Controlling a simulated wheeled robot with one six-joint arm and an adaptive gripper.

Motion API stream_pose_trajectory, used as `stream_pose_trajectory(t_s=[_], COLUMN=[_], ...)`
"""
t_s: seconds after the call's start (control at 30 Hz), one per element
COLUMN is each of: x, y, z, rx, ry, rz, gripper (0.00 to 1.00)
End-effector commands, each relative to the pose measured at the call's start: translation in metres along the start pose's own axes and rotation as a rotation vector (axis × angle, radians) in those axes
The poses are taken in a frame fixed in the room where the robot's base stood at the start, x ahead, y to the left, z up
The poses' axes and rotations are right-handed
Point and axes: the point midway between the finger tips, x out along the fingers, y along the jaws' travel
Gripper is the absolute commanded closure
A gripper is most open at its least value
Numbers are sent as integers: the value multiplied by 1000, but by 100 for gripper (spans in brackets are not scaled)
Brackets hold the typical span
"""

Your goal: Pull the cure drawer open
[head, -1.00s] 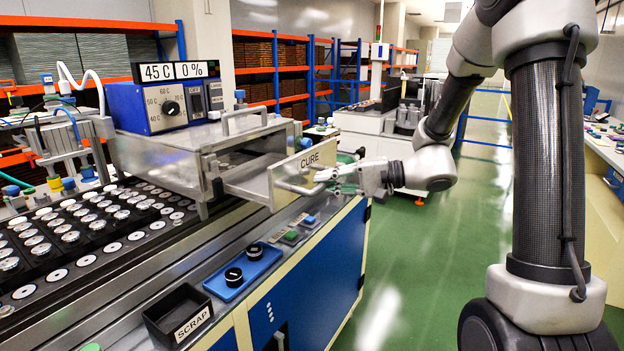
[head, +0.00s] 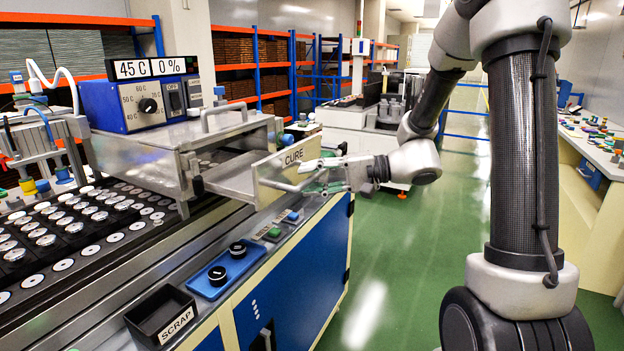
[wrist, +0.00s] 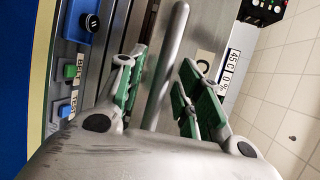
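The cure drawer (head: 272,174), a metal drawer with a front panel labelled CURE, stands partly out of the metal oven box (head: 150,143) in the head view. Its bar handle (head: 284,187) also shows in the wrist view as a grey bar (wrist: 166,62). My gripper (head: 318,174) is at the right end of the drawer front. In the wrist view the green-padded fingers of my gripper (wrist: 160,98) are spread on either side of the bar, with a gap on the right. The lower end of the bar is hidden by my gripper's body.
A blue tray (head: 211,291) with black knobs and a black SCRAP bin (head: 155,311) lie along the bench's front edge. Green and blue buttons (head: 272,232) sit below the drawer. The green floor (head: 400,260) right of the bench is clear.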

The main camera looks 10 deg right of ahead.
Motion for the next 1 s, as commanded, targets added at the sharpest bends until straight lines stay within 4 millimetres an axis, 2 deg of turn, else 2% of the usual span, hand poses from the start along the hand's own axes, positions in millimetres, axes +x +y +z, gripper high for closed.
stream_pose_trajectory(t_s=[0.13,0.4,0.53,0.7,1.0], x=[-21,-82,-103,-116,-117], y=[0,0,0,0,0], z=[-1,-1,-1,0,0], rx=[0,0,1,0,0], ry=[5,5,4,1,0], rz=[-1,0,0,0,0], gripper=[65,65,65,65,65])
